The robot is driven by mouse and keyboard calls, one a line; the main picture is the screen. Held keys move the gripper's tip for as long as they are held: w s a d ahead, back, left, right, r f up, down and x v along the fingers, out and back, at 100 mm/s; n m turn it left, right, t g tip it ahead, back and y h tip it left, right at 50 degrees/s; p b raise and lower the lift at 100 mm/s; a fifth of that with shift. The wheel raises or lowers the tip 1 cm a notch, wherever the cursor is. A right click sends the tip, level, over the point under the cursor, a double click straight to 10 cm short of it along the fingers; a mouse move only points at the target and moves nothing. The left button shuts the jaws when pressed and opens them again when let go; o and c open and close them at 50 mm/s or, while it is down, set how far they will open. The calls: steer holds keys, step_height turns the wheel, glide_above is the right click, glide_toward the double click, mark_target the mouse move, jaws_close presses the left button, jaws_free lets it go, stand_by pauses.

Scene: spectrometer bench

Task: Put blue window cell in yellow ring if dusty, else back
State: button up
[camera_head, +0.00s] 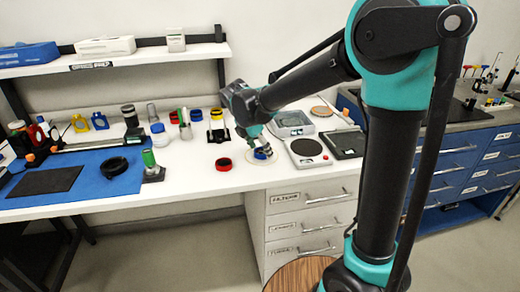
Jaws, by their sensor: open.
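A small round blue piece (263,152), likely the blue window cell, is on the white bench right by the tip of my gripper (260,147). My gripper points down at it with the fingers open; they are small here and partly hide the piece. I cannot tell whether they touch it. A pale round outline with a yellowish edge (276,158) lies on the bench around the blue piece. A yellow-topped piece (216,113) stands farther back on a dark stand. Whether the cell's window is dusty is too small to tell.
A red round piece (223,163) lies left of my gripper. A round-topped scale (307,147), a grey tray (292,122) and a black panel (344,143) stand to the right.

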steer(key=v, duration=1.2)
steer(key=shift+r, duration=0.2)
steer(key=shift+w, duration=0.1)
